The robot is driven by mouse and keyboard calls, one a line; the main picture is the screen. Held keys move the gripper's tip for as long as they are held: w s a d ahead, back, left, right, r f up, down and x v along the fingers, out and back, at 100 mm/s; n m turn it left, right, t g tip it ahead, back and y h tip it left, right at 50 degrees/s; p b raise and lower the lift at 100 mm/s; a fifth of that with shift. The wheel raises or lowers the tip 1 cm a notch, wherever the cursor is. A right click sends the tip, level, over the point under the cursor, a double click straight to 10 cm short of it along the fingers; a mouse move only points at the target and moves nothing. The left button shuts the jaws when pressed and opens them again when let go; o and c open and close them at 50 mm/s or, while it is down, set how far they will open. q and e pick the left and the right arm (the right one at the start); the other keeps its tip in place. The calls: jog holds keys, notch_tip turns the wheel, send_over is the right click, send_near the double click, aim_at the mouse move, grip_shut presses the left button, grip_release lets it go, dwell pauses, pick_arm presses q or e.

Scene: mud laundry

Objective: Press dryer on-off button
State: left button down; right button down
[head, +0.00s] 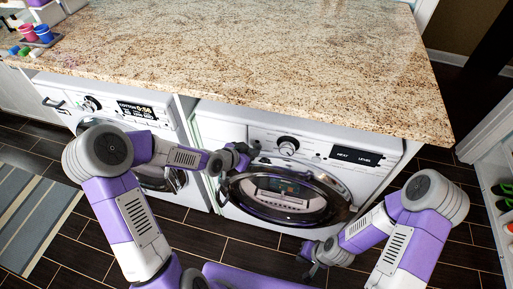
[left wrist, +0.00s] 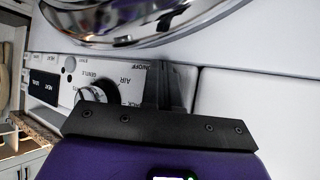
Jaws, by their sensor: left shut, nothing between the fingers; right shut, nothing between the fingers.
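The dryer (head: 380,180) is the right-hand white front-loader under the counter, with a round knob (head: 287,145), a dark display (head: 357,155) and a closed round glass door (head: 285,195). My left gripper (head: 252,149) is shut and empty at the panel, just left of the knob. In the left wrist view the fingers (left wrist: 174,85) are together beside the knob (left wrist: 98,93), close to the ON/OFF label (left wrist: 147,67). The button itself is not clearly visible, and contact cannot be told. My right gripper (head: 309,264) is low before the dryer, shut and empty.
A second machine (head: 125,110) with a lit display stands left of the dryer. A granite counter (head: 260,60) overhangs both. Coloured cups (head: 35,33) sit at its far left. A striped rug (head: 35,215) lies on the dark tiled floor. White shelving (head: 490,150) is at right.

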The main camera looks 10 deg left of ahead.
dwell(0.4)
pick_arm(q)
jog(key=shift+s, duration=0.45)
jog(key=shift+s, duration=0.1)
jog(key=s, duration=0.5)
jog(key=shift+s+a, duration=0.1)
jog(key=shift+s, duration=0.3)
jog(key=s+d+f+n+g, duration=0.2)
jog(key=s+f+n+g, duration=0.2)
jog(key=s+f, duration=0.5)
jog(key=s+d+f+n+g+y, duration=0.1)
jog(key=s+f+n+g, duration=0.3)
jog(key=s+f, duration=0.5)
notch_tip(320, 180, down, 3)
jog(key=shift+d+n+g+y, duration=0.3)
jog(key=shift+d+n, duration=0.3)
jog(key=shift+d, duration=0.25)
